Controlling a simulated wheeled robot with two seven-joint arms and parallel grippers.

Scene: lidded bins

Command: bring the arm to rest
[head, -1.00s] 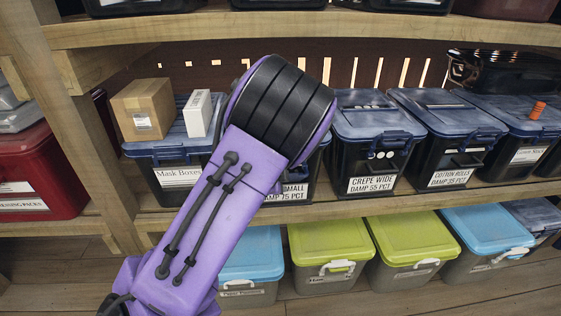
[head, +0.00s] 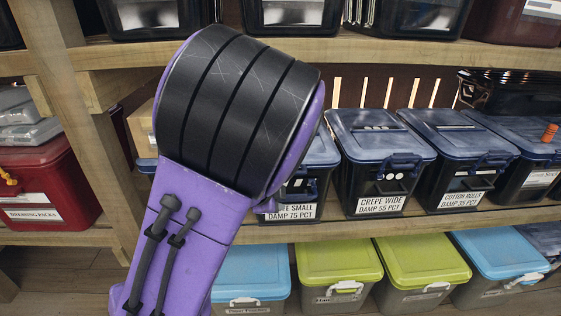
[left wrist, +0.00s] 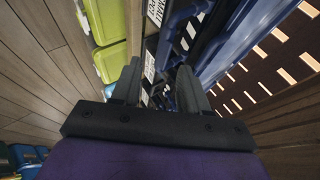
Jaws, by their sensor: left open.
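My left arm, purple with a black ribbed joint, rises across the left middle of the head view and hides part of the shelf behind it. The left gripper is outside the head view. In the left wrist view my left gripper (left wrist: 157,88) shows two dark fingers standing apart, with nothing held between them. Beyond the fingers are the dark bins with blue lids (left wrist: 205,45) and their white labels, seen tilted. My right gripper is in neither view.
Blue-lidded bins, among them the crepe wide bin (head: 380,155), stand on the middle wooden shelf (head: 400,222). Green-lidded (head: 338,262) and blue-lidded bins stand below. A red bin (head: 45,185) is at the left. A cardboard box (head: 141,128) is mostly hidden by my arm.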

